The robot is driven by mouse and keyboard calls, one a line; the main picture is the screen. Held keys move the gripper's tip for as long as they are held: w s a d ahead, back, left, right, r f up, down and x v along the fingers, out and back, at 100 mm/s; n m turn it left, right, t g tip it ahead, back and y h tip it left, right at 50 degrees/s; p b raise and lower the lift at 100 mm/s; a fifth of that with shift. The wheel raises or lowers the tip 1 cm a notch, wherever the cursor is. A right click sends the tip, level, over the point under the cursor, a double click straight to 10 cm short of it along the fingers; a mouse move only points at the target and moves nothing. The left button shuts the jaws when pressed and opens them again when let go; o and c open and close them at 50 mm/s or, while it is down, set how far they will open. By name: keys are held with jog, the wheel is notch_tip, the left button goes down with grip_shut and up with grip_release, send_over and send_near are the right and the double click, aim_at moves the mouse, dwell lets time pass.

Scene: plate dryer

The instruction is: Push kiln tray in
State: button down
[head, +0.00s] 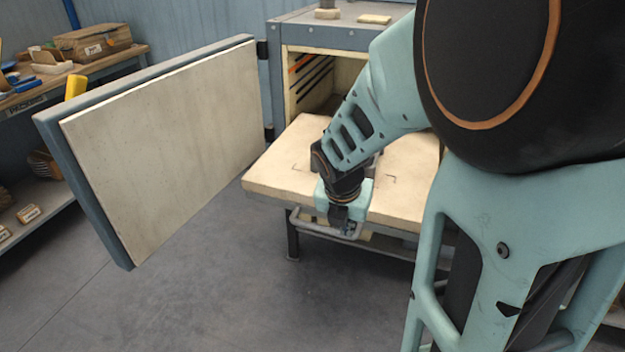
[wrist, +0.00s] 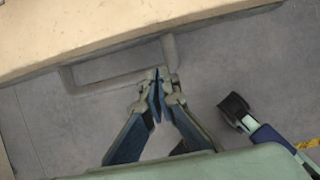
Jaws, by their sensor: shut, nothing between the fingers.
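The kiln tray (head: 285,165) is a thick cream slab that sticks out of the front of the kiln (head: 330,38). It also fills the top left of the wrist view (wrist: 110,28). A grey bar handle (head: 305,228) runs along its front edge and shows in the wrist view (wrist: 95,83). My gripper (head: 345,230) is at the right part of the handle, at the tray's front. In the wrist view its fingertips (wrist: 158,80) are together and overlap the handle's right corner. I cannot tell whether they touch it. My arm hides the tray's middle.
The kiln door (head: 165,140) stands wide open to the left, clear of the tray. The kiln opening (head: 315,80) shows dark slots on its inner wall. A workbench (head: 105,60) with boxes stands at the far left. The floor (head: 220,260) in front is free.

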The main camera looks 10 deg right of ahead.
jog(key=shift+w+d+f, duration=0.1)
jog(key=shift+w+d, duration=0.5)
jog(key=shift+w, duration=0.25)
jog(key=shift+w+d, duration=0.55)
jog(key=shift+w, duration=0.3)
jog(key=shift+p, duration=0.3)
